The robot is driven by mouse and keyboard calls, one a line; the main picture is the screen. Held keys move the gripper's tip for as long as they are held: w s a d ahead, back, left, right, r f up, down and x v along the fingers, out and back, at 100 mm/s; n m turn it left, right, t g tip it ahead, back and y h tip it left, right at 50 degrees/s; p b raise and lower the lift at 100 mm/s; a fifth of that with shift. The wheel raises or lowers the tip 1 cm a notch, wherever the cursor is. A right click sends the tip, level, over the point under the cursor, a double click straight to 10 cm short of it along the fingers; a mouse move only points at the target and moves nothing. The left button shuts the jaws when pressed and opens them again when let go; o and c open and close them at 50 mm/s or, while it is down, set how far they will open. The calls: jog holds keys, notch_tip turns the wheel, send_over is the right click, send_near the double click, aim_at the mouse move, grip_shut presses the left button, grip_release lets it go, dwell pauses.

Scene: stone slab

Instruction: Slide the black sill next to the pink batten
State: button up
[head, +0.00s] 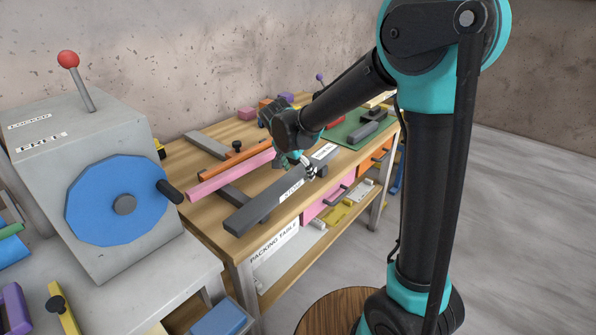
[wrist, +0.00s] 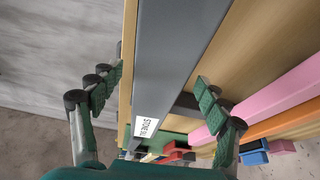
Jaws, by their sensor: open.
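The black sill (head: 258,209) is a long dark-grey bar with white labels, lying along the front edge of the packing table. In the wrist view the sill (wrist: 182,45) runs lengthwise between my fingers. The pink batten (head: 232,176) lies farther back on the table, roughly parallel to the sill, with a gap between them. It shows at the right in the wrist view (wrist: 270,102). My gripper (head: 297,168) is open over the sill, one finger on each side (wrist: 160,86). Contact with the sill cannot be told. My gripper hides part of the sill in the head view.
A dark crosspiece (head: 238,198) lies between batten and sill. An orange bar (head: 236,157) with a black knob lies behind the batten. A green mat (head: 352,134) and small coloured blocks sit at the table's far end. A grey machine with a blue wheel (head: 122,202) stands at left.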

jog(key=shift+c, duration=0.6)
grip_shut()
jog(key=shift+w, duration=0.1)
